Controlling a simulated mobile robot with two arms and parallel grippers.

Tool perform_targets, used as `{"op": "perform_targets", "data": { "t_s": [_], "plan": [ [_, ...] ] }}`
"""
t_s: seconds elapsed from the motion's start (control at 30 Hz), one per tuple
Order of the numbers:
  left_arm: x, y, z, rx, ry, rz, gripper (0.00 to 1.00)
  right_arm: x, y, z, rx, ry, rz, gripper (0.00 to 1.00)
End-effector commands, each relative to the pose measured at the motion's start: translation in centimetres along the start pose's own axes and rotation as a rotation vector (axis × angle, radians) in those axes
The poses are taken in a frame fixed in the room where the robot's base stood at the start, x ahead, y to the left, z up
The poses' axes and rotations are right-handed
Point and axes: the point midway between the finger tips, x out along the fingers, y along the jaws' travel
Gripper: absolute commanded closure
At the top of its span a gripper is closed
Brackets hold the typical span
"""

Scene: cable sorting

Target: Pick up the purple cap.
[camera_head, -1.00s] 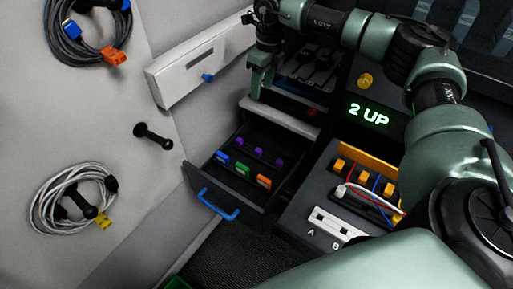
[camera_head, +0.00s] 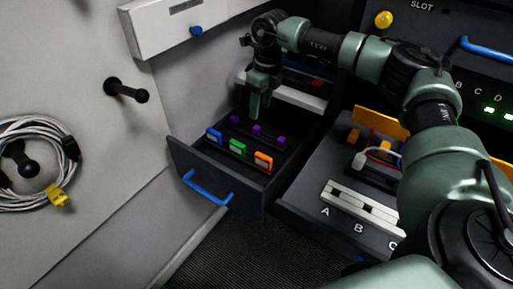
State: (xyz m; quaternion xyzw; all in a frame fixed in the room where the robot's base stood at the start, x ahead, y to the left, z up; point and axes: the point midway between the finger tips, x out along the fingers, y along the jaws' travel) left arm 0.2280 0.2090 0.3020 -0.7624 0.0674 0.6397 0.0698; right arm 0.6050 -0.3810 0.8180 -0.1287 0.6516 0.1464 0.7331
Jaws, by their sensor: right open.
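Three small purple caps stand in a row in the open dark drawer: a left one (camera_head: 235,120), a middle one (camera_head: 257,129) and a right one (camera_head: 279,141). My right gripper (camera_head: 259,112) points down over the drawer, with its green fingers just above and behind the middle purple cap in the picture. It is open and holds nothing that I can see. The gap between fingertips and cap is hard to judge. My left gripper is not in view.
The drawer (camera_head: 262,196) also holds blue (camera_head: 214,135), green (camera_head: 238,147) and orange (camera_head: 264,160) pieces in a front row. A blue handle (camera_head: 208,188) is on its front. A socket strip (camera_head: 362,208) lies to the right. A coiled cable (camera_head: 62,150) hangs left.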

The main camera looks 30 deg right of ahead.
Motion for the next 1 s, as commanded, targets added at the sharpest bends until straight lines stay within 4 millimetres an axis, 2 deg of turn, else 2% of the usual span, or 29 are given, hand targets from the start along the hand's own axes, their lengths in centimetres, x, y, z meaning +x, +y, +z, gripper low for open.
{"op": "perform_targets", "data": {
  "t_s": [0.03,0.07,0.37,0.7,1.0],
  "plan": [
    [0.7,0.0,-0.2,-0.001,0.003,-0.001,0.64,1.0,0.0,-0.1,0.0,-0.002,0.0,0.53],
    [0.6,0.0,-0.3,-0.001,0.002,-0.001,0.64,1.2,0.0,-0.1,0.0,-0.002,0.0,0.53],
    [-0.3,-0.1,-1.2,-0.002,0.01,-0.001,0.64,3.8,0.1,-0.1,-0.001,0.001,0.0,0.53],
    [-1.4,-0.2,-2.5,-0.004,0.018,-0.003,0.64,8.4,0.0,0.1,0.001,0.0,0.0,0.53],
    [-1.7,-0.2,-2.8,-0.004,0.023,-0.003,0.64,8.8,0.0,0.1,0.0,-0.001,0.0,0.53]
  ]
}}
